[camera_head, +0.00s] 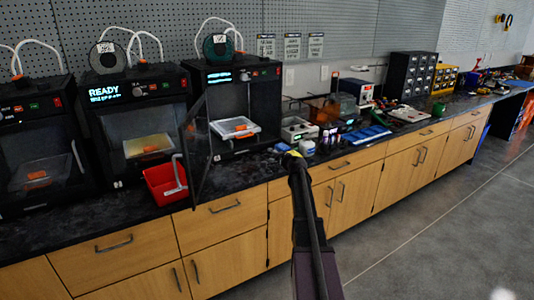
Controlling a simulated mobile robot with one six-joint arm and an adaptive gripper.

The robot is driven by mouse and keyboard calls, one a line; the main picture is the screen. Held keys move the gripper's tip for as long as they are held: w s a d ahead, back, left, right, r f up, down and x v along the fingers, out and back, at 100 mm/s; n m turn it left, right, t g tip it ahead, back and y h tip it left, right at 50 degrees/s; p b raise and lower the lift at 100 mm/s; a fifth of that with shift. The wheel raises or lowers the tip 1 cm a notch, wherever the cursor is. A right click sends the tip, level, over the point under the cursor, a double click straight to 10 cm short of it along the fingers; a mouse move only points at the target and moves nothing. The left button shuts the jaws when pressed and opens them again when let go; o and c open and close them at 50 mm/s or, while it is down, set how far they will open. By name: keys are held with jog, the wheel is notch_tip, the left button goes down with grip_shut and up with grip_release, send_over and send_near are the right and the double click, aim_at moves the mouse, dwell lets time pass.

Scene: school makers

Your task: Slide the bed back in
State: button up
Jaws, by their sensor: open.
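The right-hand 3D printer (215,85) on the counter has its dark glass door (199,150) swung open to the left. Its pale print bed (225,131) lies low in the opening, near the front edge, with a small orange piece (240,128) on it. My arm reaches up from the bottom of the picture. My gripper (292,156) is at its far end, over the counter's front edge, to the right of and lower than the bed. It is apart from the bed and holds nothing that I can see. Its fingers are too small to make out clearly.
Two more printers (135,88) (35,108) stand to the left with doors closed. A red bin (160,182) sits left of the open door. Small equipment (298,128) and bottles crowd the counter to the right. The floor (430,210) in front is clear.

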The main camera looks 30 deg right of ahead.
jog(key=p+v, duration=0.1)
jog(key=v, duration=0.5)
jog(key=shift+s, duration=0.25)
jog(key=shift+r, duration=0.1)
dwell(0.3)
jog(key=s+a+f+n+g+y, duration=0.1)
jog(key=s+a+f+n+g, duration=0.2)
jog(key=a, duration=0.6)
jog(key=s+a+f+n+g+y, duration=0.2)
jog(key=a+f+n, duration=0.15)
jog(key=a, duration=0.65)
jog(key=s+a+f+n+g+y, duration=0.1)
jog(key=s+a+f+n+g, duration=0.2)
jog(key=a, duration=0.6)
jog(key=s+a+f+n+g+h, duration=0.2)
jog(key=s+a+f+n+g, duration=0.15)
jog(key=s+a, duration=0.45)
jog(key=s+a+f+n+g+h, duration=0.2)
jog(key=s+a+n+g, duration=0.25)
jog(key=s, duration=0.85)
notch_tip(320, 180, up, 16)
jog(key=p, duration=1.6)
jog(key=shift+a, duration=0.15)
jog(key=shift+w+n, duration=0.15)
jog(key=shift+n, duration=0.1)
